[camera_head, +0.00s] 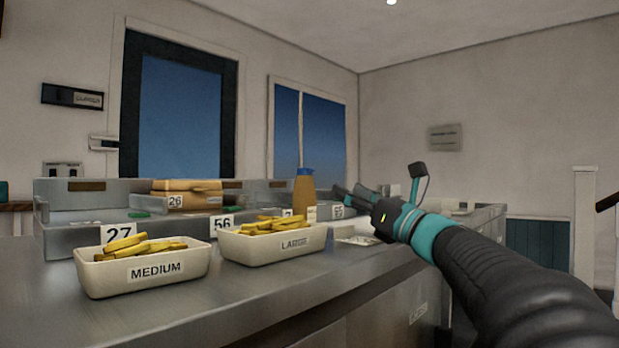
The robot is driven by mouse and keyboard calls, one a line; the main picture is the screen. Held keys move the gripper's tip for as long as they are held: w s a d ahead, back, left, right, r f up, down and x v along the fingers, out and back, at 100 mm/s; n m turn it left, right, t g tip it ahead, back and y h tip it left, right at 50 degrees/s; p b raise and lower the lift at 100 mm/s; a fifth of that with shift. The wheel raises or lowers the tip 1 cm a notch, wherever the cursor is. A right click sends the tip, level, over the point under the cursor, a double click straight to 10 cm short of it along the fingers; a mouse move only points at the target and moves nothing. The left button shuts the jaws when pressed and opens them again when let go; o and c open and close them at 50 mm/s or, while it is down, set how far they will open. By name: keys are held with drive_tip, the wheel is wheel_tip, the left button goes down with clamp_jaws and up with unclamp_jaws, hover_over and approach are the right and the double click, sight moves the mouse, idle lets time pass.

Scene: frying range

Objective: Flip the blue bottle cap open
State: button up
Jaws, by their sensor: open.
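An amber bottle (303,197) stands upright on the steel counter behind the tray labelled LARGE. Its blue cap (305,171) is on top and looks closed, though it is small in this view. My gripper (340,197) is just right of the bottle, at about the height of its body and below the cap. The fingers point left toward the bottle and are open, with nothing seen between them. I cannot tell whether they touch the bottle. The bottle's base is hidden by the tray and its fries.
A tray of fries labelled MEDIUM (100,277) and one labelled LARGE (240,247) stand in front on the counter (230,305). A brown box (185,186) sits at the back. The counter's front strip is clear.

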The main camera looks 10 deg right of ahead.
sight(311, 170)
drive_tip(key=p+x, duration=0.1)
drive_tip(key=x, duration=1.1)
drive_tip(key=shift+w+r, duration=0.25)
drive_tip(key=shift+p, duration=0.35)
clamp_jaws()
